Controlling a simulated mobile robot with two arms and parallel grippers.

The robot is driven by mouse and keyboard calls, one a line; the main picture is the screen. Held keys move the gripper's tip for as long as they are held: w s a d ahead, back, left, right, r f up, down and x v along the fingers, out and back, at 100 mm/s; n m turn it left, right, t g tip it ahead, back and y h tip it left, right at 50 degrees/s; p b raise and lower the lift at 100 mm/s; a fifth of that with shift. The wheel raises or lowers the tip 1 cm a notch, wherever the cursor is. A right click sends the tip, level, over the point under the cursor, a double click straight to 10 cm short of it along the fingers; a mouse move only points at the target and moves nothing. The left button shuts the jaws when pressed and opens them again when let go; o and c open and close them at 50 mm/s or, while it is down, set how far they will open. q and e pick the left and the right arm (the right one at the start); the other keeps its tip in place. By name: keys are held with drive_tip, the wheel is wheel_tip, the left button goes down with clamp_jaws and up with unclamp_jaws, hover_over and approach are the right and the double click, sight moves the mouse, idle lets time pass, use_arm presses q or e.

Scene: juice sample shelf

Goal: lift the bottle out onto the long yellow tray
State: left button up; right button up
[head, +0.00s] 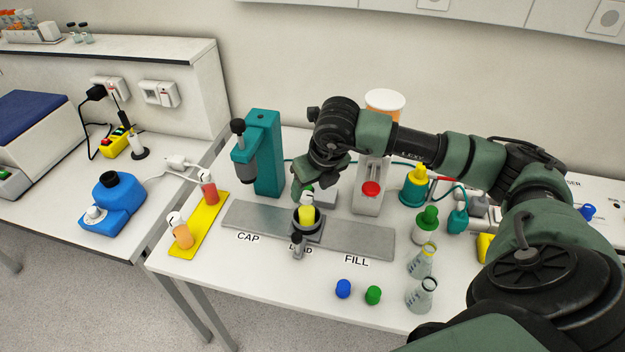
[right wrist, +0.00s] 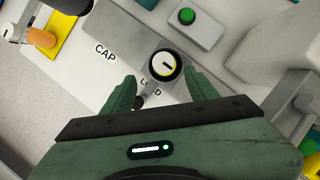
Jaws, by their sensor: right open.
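The bottle (head: 306,214), yellow in the head view, stands in a dark round holder (head: 318,228) at the LOAD mark of a grey track (head: 255,217). The long yellow tray (head: 212,217) lies left of the track. It holds an orange bottle (head: 182,236) and a red bottle (head: 208,190). My left gripper is not in view.
A teal press (head: 264,150) stands behind the track's left end. A grey box with a green button (right wrist: 192,27) sits behind the holder. Blue (head: 343,289) and green (head: 373,295) caps and two flasks (head: 421,294) are at the front right. The yellow tray's middle is bare.

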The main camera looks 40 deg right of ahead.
sight(308, 197)
drive_tip(key=b+x, duration=0.1)
drive_tip(key=x, duration=0.1)
drive_tip(key=b+x, duration=0.2)
drive_tip(key=x, duration=0.1)
drive_tip(key=b+x, duration=0.2)
drive_tip(key=shift+d+f, duration=0.35)
drive_tip(key=shift+w+f+b, duration=0.35)
drive_tip(key=shift+f+b, duration=0.2)
drive_tip(key=shift+b, duration=0.15)
drive_tip(key=shift+c, duration=0.4)
clamp_jaws()
